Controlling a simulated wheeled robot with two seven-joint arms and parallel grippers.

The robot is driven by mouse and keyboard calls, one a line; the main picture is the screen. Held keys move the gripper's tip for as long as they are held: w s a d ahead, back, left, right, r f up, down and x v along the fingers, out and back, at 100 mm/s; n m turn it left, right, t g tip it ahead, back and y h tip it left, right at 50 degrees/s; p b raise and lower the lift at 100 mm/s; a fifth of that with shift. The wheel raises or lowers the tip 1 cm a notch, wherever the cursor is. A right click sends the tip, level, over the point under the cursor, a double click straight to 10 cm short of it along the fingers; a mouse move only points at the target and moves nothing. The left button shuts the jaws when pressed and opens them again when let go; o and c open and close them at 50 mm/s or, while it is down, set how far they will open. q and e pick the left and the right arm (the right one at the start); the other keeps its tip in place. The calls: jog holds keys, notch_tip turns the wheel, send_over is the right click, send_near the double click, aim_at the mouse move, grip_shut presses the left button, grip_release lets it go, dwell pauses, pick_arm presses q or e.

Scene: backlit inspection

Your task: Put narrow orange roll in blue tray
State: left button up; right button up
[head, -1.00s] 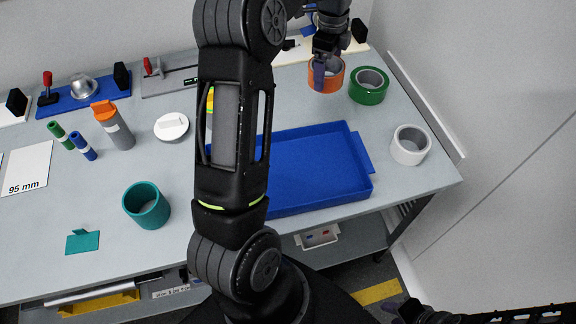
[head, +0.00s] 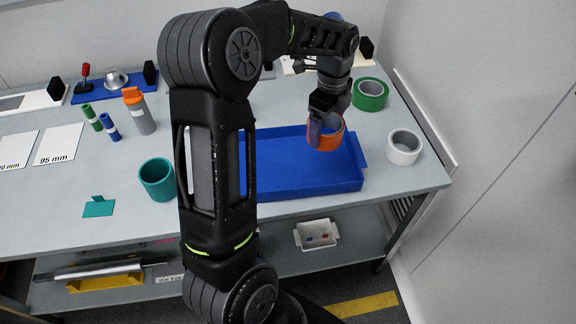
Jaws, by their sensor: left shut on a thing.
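The narrow orange roll (head: 327,137) is held by my left gripper (head: 319,127), which is shut on its wall. The roll is above the right part of the blue tray (head: 305,189), near its far right corner. The tray lies on the grey table, and the part of it that shows is empty. My left arm hides the tray's left end. My right gripper is not in view.
A green roll (head: 370,95) and a white roll (head: 404,147) stand right of the tray. A teal ring (head: 157,180), a teal piece (head: 98,207) and an orange-capped grey bottle (head: 140,112) are on the left. The wall is close on the right.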

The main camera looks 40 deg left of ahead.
pick_arm(q)
jog(key=shift+f+p, duration=0.5)
jog(key=shift+f, duration=2.6)
notch_tip(320, 180, down, 4)
jog(key=shift+r+p, duration=0.2)
jog(key=shift+p, duration=0.15)
jog(key=shift+f, duration=0.1)
jog(key=shift+f, duration=0.1)
jog(key=o, duration=1.3)
jog(key=shift+o, duration=0.2)
